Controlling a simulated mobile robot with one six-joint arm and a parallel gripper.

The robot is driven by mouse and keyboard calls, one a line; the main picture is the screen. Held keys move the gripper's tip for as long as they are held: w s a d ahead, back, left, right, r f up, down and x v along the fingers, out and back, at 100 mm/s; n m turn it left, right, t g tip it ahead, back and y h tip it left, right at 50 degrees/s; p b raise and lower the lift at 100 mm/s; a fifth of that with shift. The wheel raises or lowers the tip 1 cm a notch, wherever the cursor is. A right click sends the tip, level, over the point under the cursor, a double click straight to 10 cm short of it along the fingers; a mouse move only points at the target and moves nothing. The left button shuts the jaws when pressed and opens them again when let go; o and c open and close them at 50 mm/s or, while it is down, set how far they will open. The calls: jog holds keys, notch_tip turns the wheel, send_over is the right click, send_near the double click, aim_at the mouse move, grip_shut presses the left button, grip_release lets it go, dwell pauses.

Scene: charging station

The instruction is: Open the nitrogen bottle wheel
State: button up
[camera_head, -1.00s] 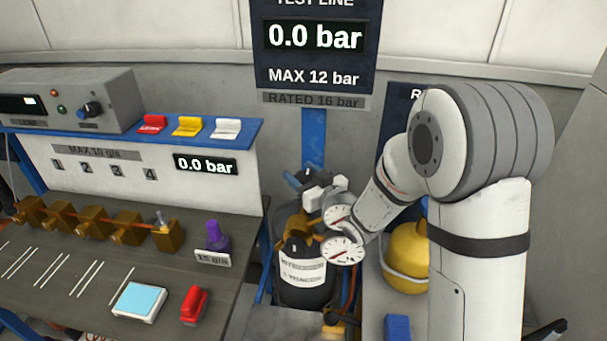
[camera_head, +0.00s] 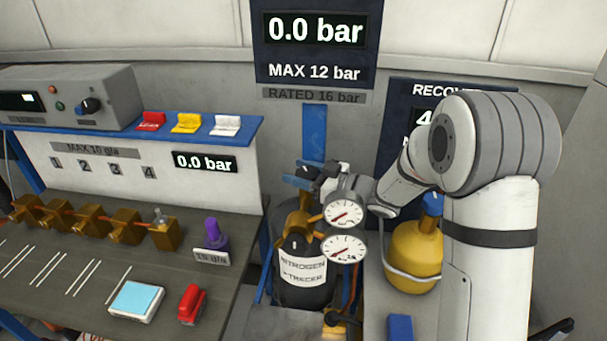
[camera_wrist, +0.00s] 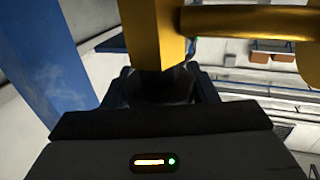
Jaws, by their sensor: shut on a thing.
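The nitrogen bottle (camera_head: 303,280) is black with a white label and stands beneath two round gauges, an upper one (camera_head: 343,212) and a lower one (camera_head: 343,250). Brass fittings (camera_head: 300,215) rise behind its top. My gripper (camera_head: 303,179) is above these fittings, reached from the right behind the upper gauge. In the wrist view my gripper (camera_wrist: 162,88) is shut on an upright, flat-sided brass-yellow part (camera_wrist: 152,35). A horizontal yellow bar (camera_wrist: 245,22) runs right from near it. The bottle's wheel is not clearly distinguishable; whether the gripped part belongs to it I cannot tell.
A blue post (camera_head: 314,135) stands close behind my gripper. A yellow bottle (camera_head: 410,262) is to the right. The workbench (camera_head: 190,265) with brass blocks (camera_head: 125,225) is to the left. The test line display (camera_head: 315,45) reads 0.0 bar.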

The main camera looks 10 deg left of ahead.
aim_at(299, 174)
jog(key=n+g, duration=0.1)
jog(key=g, duration=0.1)
jog(key=n+g, duration=0.3)
jog(key=g, duration=0.2)
jog(key=shift+s+n+p, duration=0.3)
jog(key=shift+p, duration=0.05)
jog(key=shift+s+n+g+h, duration=0.15)
jog(key=shift+n+g+h, duration=0.1)
jog(key=shift+n+g, duration=0.8)
jog(key=shift+s+n+g+h, duration=0.1)
jog(key=shift+n+g+h, duration=0.3)
jog(key=shift+g, duration=1.05)
jog(key=shift+r+n, duration=0.1)
jog(key=shift+n, duration=0.35)
jog(key=o, duration=1)
notch_tip(299, 174, up, 10)
jog(key=shift+f+b, duration=0.1)
jog(key=shift+b, duration=0.4)
